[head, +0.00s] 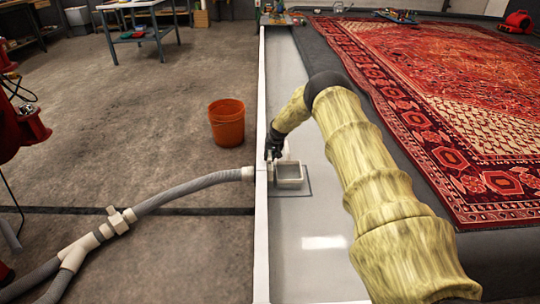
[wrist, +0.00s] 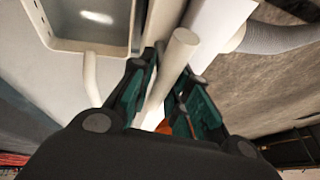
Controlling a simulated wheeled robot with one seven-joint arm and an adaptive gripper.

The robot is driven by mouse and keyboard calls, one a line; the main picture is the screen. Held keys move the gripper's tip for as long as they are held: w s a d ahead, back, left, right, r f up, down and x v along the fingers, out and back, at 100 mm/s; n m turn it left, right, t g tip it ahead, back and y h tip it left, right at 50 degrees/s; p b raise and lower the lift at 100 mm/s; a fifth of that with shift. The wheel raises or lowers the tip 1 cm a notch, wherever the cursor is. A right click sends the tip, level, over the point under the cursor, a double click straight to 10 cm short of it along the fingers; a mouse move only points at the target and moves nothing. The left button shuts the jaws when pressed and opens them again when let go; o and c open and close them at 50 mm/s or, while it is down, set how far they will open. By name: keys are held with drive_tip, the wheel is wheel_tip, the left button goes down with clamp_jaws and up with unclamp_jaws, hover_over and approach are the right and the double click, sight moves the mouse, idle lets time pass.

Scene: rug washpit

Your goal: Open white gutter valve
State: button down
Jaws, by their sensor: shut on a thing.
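The white gutter valve (head: 270,170) is at the white gutter wall, beside a small white open box in the gutter. Its white rod-like handle (wrist: 176,60) rises between my fingers in the wrist view. My gripper (head: 275,150) reaches down over the gutter wall at the valve, and in the wrist view (wrist: 165,105) its green-lined fingers are shut on the handle. The fingers and palm hide the handle's lower part. My yellowish arm comes in from the lower right.
The white box (head: 290,184) sits right of the valve. A grey hose (head: 190,185) joins the wall's left side. An orange bucket (head: 227,124) stands on the floor left of the wall. A patterned red rug (head: 450,100) lies right of the gutter.

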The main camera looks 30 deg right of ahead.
sight(270, 152)
drive_tip(key=shift+r, duration=0.1)
drive_tip(key=shift+a+r+p, duration=0.15)
drive_tip(key=shift+r+p, duration=1.6)
drive_tip(key=shift+r, duration=0.9)
drive_tip(key=c, duration=1.4)
unclamp_jaws()
drive_tip(key=shift+f, duration=0.1)
drive_tip(key=shift+v, duration=6)
